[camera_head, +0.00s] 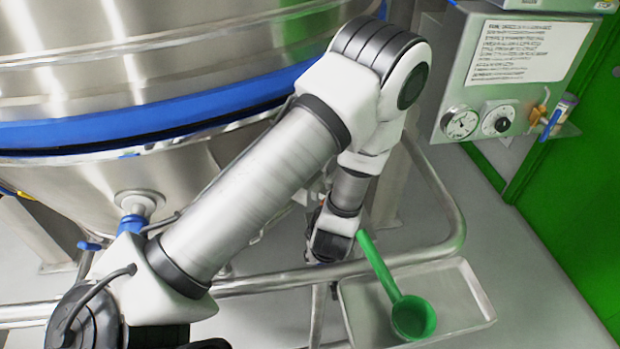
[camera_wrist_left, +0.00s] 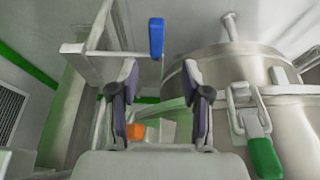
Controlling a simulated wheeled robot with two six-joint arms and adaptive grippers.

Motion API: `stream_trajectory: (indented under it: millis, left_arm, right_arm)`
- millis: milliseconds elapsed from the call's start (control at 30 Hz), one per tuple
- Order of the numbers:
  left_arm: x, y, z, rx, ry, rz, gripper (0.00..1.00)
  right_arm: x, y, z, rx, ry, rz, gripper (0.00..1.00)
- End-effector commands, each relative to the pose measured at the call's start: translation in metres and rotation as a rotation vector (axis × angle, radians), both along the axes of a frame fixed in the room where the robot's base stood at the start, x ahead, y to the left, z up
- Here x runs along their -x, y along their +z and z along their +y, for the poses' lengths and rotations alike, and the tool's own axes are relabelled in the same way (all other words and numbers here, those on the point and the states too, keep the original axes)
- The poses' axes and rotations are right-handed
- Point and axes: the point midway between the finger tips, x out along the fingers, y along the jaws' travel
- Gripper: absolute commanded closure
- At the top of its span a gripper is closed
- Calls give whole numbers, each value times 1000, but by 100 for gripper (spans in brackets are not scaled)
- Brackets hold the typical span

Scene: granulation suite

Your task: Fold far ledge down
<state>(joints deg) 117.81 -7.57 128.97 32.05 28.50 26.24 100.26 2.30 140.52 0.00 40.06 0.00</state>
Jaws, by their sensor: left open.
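My left gripper (camera_head: 326,250) hangs below my bent left arm, in front of the vessel's tubular rail. In the left wrist view its two dark fingers (camera_wrist_left: 160,98) stand wide apart, with nothing clearly held between them. A shallow metal tray-like ledge (camera_head: 462,292) lies flat at the lower right in the head view, right of the gripper. A green scoop (camera_head: 412,316) rests on it, its handle leaning up close to the gripper. In the wrist view a pale metal frame (camera_wrist_left: 88,48) shows at upper left. I cannot tell which part is the far ledge. My right gripper is out of view.
A large steel vessel (camera_head: 160,80) with a blue band fills the left. A bent rail (camera_head: 450,215) runs before the ledge. A gauge panel (camera_head: 470,85) stands at upper right. The wrist view shows a blue handle (camera_wrist_left: 156,38) and a green-handled latch (camera_wrist_left: 264,155).

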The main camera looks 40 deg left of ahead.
Motion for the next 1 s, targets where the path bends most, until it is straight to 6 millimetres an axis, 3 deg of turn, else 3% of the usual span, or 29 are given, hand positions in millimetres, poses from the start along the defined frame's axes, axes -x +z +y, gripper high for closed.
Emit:
stream_trajectory:
  millis: [400,733,767,867,900,1000]
  left_arm:
    - [-18,-64,19,1,3,1,52]
    - [-21,-72,22,0,0,0,52]
    - [-21,-71,22,0,0,0,59]
    - [-21,-71,22,0,0,0,95]
    - [-21,-71,22,0,0,0,100]
    - [-21,-71,22,0,0,0,100]
  right_arm:
    - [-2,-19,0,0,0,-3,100]
    - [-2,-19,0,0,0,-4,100]
    - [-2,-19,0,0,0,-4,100]
    - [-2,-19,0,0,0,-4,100]
    - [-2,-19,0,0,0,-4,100]
    - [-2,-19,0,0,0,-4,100]
